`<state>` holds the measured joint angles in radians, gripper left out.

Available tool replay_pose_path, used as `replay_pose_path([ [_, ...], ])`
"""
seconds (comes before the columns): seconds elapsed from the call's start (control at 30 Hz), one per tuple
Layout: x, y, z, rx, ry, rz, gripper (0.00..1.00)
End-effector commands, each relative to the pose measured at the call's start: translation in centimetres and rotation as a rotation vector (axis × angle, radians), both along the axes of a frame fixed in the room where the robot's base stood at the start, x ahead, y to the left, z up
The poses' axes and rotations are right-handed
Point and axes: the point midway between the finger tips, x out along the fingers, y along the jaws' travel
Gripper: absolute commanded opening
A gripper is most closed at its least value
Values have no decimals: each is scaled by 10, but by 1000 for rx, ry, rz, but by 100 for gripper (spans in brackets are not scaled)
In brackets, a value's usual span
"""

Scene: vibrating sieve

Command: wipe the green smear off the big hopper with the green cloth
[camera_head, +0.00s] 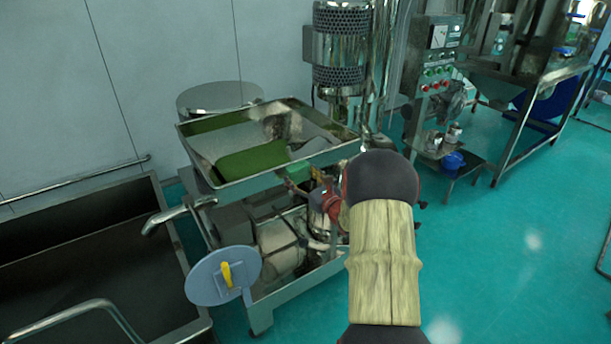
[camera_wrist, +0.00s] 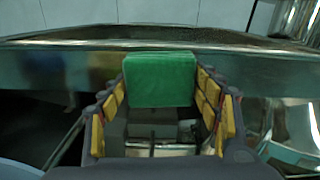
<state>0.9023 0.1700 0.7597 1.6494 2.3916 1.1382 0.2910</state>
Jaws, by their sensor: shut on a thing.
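The big hopper (camera_head: 230,186) is a shallow steel tray with a raised rim on top of the machine. A dark green smear (camera_head: 252,161) lies on its inner floor, left of the middle. My gripper (camera_head: 312,178) is at the hopper's near right side, partly hidden by my arm. It is shut on the green cloth (camera_head: 298,172), a small bright green block just below the near rim. In the wrist view the cloth (camera_wrist: 160,80) sits between the yellow finger pads, in front of the steel hopper wall (camera_wrist: 60,70). I cannot tell whether it touches the wall. The smear is not seen there.
A blue-grey disc with a yellow handle (camera_head: 224,277) is at the machine's front left. A perforated steel cylinder (camera_head: 341,48) and control box (camera_head: 436,60) stand behind. Open teal floor (camera_head: 500,260) lies to the right.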

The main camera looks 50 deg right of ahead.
Motion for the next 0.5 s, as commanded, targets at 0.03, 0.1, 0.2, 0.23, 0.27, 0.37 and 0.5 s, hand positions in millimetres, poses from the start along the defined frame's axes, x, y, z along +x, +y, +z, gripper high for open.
replay_pose_path([
  [0.03, 2, 5, 0, 0, -1, 3, 39],
  [0.1, 2, 8, 0, 0, -1, 1, 39],
  [0.2, 2, 10, 0, -1, -1, 0, 39],
  [0.23, 2, 11, 0, -1, -1, 0, 39],
  [0.27, 2, 12, 0, -1, -1, 1, 39],
  [0.37, 4, 17, 1, -2, 0, 2, 39],
  [0.5, 7, 27, 0, 0, 0, 1, 39],
])
